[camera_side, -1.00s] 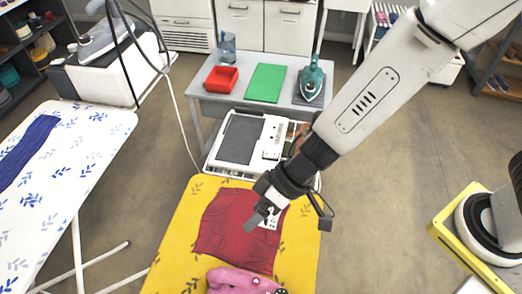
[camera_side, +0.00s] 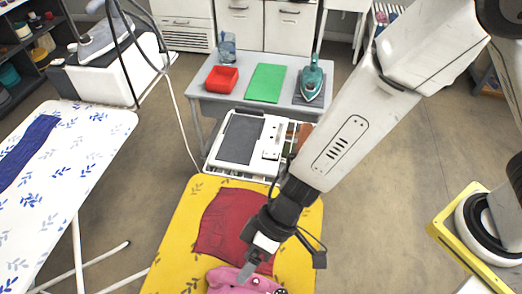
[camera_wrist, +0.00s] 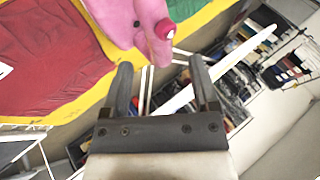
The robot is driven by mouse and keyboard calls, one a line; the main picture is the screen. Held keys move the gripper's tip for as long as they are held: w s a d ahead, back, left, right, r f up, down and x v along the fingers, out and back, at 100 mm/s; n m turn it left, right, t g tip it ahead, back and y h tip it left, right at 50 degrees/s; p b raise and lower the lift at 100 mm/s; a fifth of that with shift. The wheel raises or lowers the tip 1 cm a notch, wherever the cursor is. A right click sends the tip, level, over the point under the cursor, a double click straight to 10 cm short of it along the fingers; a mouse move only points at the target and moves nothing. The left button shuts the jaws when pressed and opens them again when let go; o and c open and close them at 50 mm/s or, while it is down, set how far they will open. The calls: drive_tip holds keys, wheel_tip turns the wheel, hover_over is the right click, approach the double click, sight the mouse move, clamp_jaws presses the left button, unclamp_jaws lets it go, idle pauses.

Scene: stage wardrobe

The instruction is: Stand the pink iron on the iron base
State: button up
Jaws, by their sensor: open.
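The pink iron (camera_side: 228,282) lies on the yellow ironing board at the bottom edge of the side view, partly cut off. It also shows at the top of the wrist view (camera_wrist: 128,20), with a red knob-like part near the fingers. My gripper (camera_side: 246,272) is at the iron's upper edge in the side view; I cannot tell if it touches. In the wrist view my gripper (camera_wrist: 161,64) is open, with nothing between its fingers. A white unit with a dark grey plate (camera_side: 241,138), which looks like the iron base, sits beyond the board's far end.
A red cloth (camera_side: 222,222) lies on the yellow board (camera_side: 180,240). Behind, a grey table (camera_side: 213,102) holds a red tray (camera_side: 221,87), a green mat (camera_side: 265,83) and a teal iron (camera_side: 312,78). A white patterned ironing board (camera_side: 75,150) stands at left.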

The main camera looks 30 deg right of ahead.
drive_tip(key=shift+x, duration=2.65)
drive_tip(key=shift+c, duration=0.2)
clamp_jaws()
drive_tip(key=shift+r, duration=0.1)
